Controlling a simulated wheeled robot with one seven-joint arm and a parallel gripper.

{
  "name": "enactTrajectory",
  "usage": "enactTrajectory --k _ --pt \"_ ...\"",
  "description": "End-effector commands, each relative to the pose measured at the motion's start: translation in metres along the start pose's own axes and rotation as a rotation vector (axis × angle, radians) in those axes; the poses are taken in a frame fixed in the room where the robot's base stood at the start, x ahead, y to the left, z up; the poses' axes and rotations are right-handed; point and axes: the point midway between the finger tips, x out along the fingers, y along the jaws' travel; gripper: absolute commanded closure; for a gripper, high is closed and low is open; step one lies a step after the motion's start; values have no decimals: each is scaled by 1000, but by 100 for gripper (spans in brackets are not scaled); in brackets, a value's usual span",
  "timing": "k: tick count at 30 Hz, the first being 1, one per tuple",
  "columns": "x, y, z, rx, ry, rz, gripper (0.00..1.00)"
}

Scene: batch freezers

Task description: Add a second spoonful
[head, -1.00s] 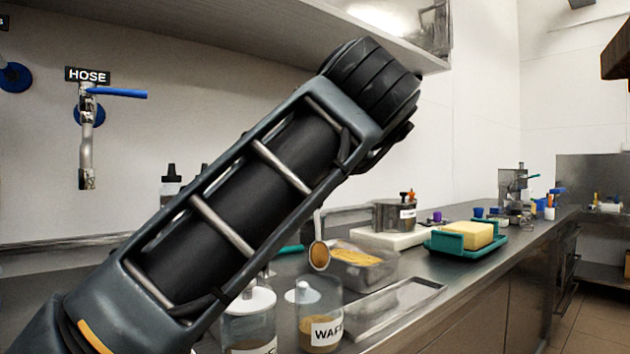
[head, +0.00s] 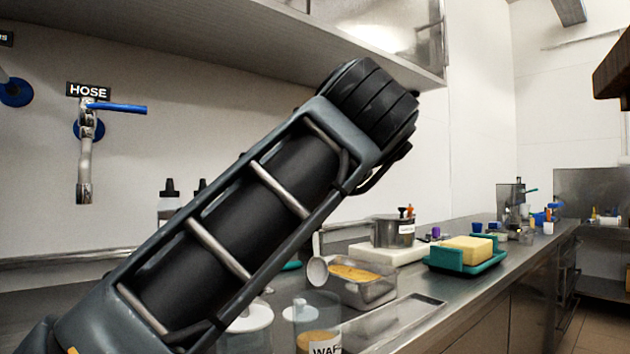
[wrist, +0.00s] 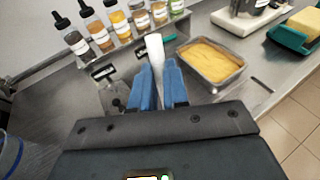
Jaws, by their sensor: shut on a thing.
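My gripper (wrist: 161,84) is shut on a spoon (wrist: 155,48), whose pale handle stands up between the blue fingers in the wrist view. In the head view the spoon's round bowl (head: 317,270) shows beside the metal pan, pale and seemingly empty. The metal pan (head: 372,292) holds a flat orange-yellow mass (head: 352,273); it also shows in the wrist view (wrist: 222,83), right of the fingers. A clear jar with a label partly reading "WAF" (head: 322,347) stands in front, with brown contents. My arm hides the gripper in the head view.
A second white-lidded jar (head: 250,318) stands left of the labelled jar. An empty shallow tray (head: 400,315) lies right of the pan. A teal tray (head: 490,262) with a yellow block stands farther right. Several bottles (wrist: 118,22) line the back.

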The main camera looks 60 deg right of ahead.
Motion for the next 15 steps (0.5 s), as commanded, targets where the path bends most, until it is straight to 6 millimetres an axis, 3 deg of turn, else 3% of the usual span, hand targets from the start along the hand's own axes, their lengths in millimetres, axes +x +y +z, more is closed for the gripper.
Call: enactTrajectory --k 15 --pt "2 1 -4 3 -2 2 100"
